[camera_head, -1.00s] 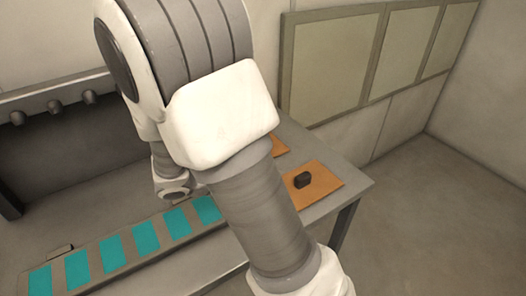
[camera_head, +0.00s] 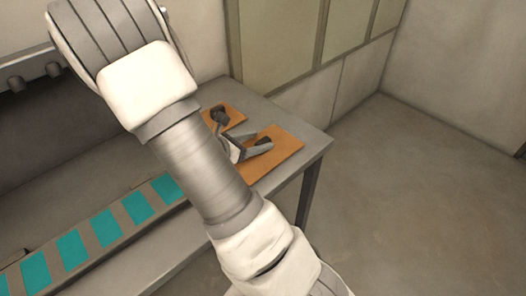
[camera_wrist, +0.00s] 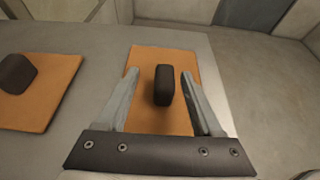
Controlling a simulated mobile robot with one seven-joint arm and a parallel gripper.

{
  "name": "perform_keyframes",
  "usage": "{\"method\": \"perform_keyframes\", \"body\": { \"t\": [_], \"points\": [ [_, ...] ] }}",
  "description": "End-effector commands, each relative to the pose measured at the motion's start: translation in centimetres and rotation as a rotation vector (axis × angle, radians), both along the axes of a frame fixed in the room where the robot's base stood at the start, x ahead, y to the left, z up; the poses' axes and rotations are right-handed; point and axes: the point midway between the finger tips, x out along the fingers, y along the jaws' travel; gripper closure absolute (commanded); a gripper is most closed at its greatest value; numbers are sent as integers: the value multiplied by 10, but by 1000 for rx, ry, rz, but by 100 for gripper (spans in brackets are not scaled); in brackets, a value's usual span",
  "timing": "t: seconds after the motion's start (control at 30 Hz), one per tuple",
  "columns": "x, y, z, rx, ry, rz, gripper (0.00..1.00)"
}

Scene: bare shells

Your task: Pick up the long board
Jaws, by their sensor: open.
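The long board (camera_head: 288,148) is an orange rectangle with a dark upright handle, lying flat near the right end of the grey table. In the wrist view the long board (camera_wrist: 150,57) lies ahead of me, its dark handle (camera_wrist: 163,88) standing in the middle. My gripper (camera_wrist: 160,74) is open, with one finger on each side of the handle and a gap visible on both sides. In the head view my gripper (camera_head: 264,142) is over the board and partly covers it. I cannot tell how far down the fingertips reach.
A second orange board (camera_head: 236,113) with a dark knob lies behind and left; it shows at left in the wrist view (camera_wrist: 55,92). A strip with teal patches (camera_head: 105,225) runs along the table at left. The table's right edge is close to the long board.

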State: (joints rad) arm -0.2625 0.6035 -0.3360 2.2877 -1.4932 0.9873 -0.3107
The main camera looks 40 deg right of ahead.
Motion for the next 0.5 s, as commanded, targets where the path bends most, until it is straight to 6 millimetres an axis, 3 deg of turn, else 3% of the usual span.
{"method": "perform_keyframes", "body": {
  "t": [0.3, 0.5],
  "points": [
    [-4, -39, -19, 0, 1, -2, 32],
    [-3, -47, -22, 1, 0, 0, 32]
  ]
}}
